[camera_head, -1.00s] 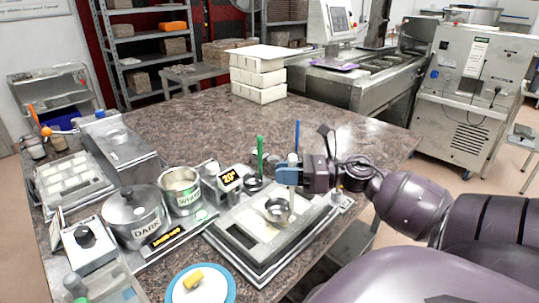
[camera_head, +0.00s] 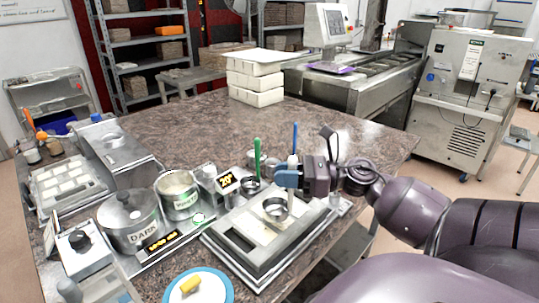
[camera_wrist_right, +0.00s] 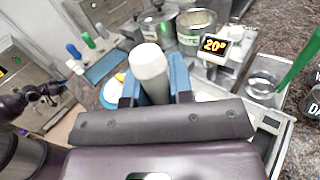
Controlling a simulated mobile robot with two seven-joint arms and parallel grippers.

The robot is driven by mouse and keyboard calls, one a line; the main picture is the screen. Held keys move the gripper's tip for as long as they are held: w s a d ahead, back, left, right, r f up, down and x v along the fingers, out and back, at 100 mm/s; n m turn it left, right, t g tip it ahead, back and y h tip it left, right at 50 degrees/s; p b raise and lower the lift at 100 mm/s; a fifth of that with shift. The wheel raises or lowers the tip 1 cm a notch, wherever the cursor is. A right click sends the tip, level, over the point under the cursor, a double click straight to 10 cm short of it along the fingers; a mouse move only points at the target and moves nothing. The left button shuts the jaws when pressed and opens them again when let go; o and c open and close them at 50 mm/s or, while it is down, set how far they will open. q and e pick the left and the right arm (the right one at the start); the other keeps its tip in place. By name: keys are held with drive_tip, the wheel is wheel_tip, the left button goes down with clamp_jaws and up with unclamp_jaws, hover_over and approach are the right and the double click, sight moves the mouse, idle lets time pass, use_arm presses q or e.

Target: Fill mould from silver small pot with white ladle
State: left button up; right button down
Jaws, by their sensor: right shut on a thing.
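My right gripper (camera_head: 287,178) is shut on the upright white handle of the white ladle (camera_wrist_right: 150,68), between blue fingers in the right wrist view. The ladle's metal bowl (camera_head: 276,208) hangs over the mould (camera_head: 243,236), which lies flat on the table's front part. I cannot tell what is in the bowl. A small silver pot labelled WHITE (camera_head: 180,193) stands open to the left, with pale content; it also shows in the right wrist view (camera_wrist_right: 196,30). My left gripper seems to be the small dark part (camera_wrist_right: 45,92) at the left of the right wrist view.
A lidded pot labelled DARK (camera_head: 130,218) stands left of the WHITE pot. A green-handled ladle (camera_head: 257,158) and a blue-handled one (camera_head: 294,140) stand behind the mould. A blue-rimmed round container (camera_head: 228,290) is in front. The table's middle is clear.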

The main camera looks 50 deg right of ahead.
use_arm(q)
drive_tip(key=shift+w+r+p, duration=0.2)
drive_tip(key=shift+r+p, duration=0.05)
drive_tip(key=shift+r, duration=0.25)
drive_tip(key=shift+w+r+p, duration=0.15)
drive_tip(key=shift+r+p, duration=0.05)
drive_tip(key=shift+r, duration=0.3)
drive_tip(key=shift+s+f, duration=0.2)
drive_tip(key=shift+s, duration=0.1)
drive_tip(key=shift+w+r, duration=0.15)
drive_tip(key=shift+w, duration=0.15)
idle(0.6)
